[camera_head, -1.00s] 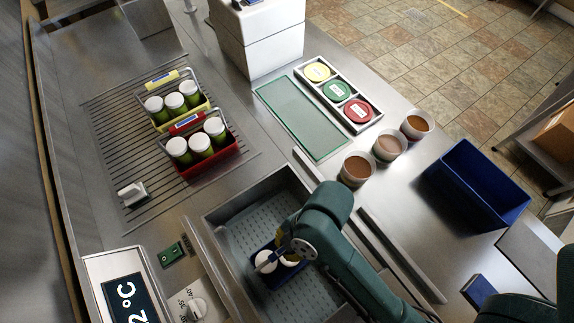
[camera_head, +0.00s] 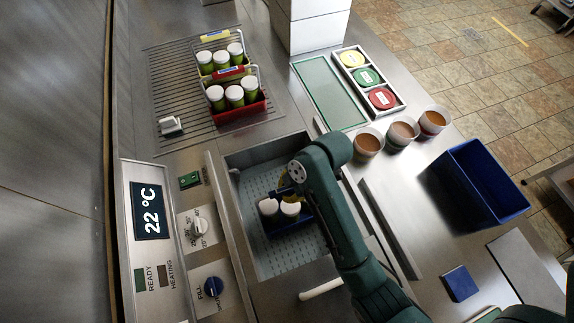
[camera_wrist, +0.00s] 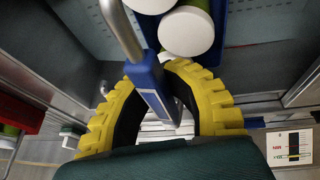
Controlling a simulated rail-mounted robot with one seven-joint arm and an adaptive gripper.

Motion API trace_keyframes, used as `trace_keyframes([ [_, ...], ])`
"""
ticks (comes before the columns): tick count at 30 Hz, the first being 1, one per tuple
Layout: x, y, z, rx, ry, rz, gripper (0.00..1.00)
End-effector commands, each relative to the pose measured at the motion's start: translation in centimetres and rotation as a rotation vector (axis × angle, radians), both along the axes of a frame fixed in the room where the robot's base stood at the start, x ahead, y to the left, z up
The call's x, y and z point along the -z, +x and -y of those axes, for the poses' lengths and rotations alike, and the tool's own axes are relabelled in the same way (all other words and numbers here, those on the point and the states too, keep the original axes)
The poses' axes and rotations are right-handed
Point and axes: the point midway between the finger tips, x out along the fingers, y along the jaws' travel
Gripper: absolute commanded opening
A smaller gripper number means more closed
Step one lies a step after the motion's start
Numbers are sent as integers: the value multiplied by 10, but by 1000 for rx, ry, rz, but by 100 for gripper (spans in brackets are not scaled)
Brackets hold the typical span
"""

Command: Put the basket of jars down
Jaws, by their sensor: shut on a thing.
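A blue basket of jars (camera_head: 286,228) is down inside the sunken basin (camera_head: 262,257), with white jar lids (camera_head: 290,209) showing on top. My gripper (camera_head: 287,191) is over it in the head view, with the arm hiding part of the basket. In the wrist view my yellow-padded gripper (camera_wrist: 160,105) is shut on the blue grip of the basket's metal handle (camera_wrist: 146,72). White lids (camera_wrist: 186,31) show beyond the fingers. I cannot tell whether the basket touches the basin floor.
A red basket (camera_head: 240,112) and a yellow basket (camera_head: 207,68) of green jars stand on a ribbed drainer (camera_head: 170,85). Three brown-filled cups (camera_head: 402,131), a tray of coloured lids (camera_head: 381,97) and a blue bin (camera_head: 474,184) are at right. A control panel (camera_head: 151,225) reads 22 °C.

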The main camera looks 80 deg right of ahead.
Motion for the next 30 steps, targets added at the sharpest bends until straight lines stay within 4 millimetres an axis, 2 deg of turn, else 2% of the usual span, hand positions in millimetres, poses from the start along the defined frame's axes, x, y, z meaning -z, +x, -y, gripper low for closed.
trace_keyframes([
  [2,6,-2,2,7,-1,0,0],
  [9,50,-2,2,7,-5,3,0],
  [18,90,-2,2,7,-6,2,0],
  [21,96,-1,2,7,-8,4,0],
  [30,99,-1,2,7,-8,4,0],
])
